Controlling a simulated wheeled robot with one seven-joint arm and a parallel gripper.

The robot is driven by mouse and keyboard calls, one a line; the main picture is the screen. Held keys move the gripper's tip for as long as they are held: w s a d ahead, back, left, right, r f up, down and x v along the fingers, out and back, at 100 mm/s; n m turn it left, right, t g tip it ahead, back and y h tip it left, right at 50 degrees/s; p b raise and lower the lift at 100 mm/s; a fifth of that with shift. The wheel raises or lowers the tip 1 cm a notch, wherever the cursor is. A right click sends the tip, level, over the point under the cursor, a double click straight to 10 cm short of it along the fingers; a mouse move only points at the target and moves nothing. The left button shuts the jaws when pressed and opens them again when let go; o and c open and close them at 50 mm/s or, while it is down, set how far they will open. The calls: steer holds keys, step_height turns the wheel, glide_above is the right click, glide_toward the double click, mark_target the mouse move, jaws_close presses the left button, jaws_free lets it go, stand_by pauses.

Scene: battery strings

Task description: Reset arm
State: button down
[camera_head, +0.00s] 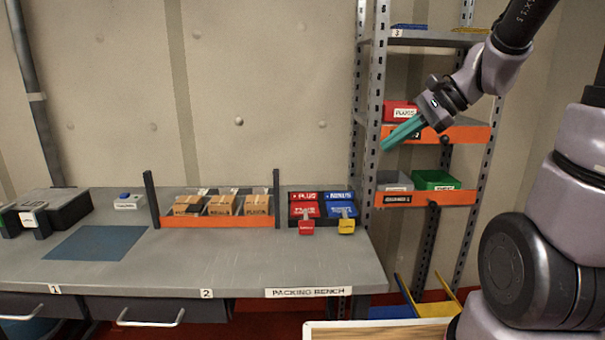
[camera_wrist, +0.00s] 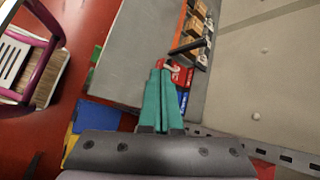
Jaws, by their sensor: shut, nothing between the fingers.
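My gripper (camera_head: 402,132) is raised in front of the shelf rack at the right of the head view. Its teal fingers point down and to the left. In the wrist view the gripper fingers (camera_wrist: 161,98) lie together, shut, with nothing between them. The packing bench (camera_head: 240,262) is below and to the left of the gripper, apart from it.
The shelf rack (camera_head: 372,140) holds a red bin (camera_head: 400,110), a grey bin (camera_head: 394,180) and a green bin (camera_head: 434,180). An orange tray (camera_head: 215,221) with boxes stands on the bench. A blue mat (camera_head: 97,243) lies at left. The bench front is clear.

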steer(key=s+d+r+n+t+h, duration=0.3)
steer(key=s+d+r+n+h, duration=0.2)
steer(key=s, duration=0.5)
steer(key=shift+r+n+h, duration=0.8)
steer(key=shift+r+n, duration=0.5)
steer(key=shift+n, duration=0.5)
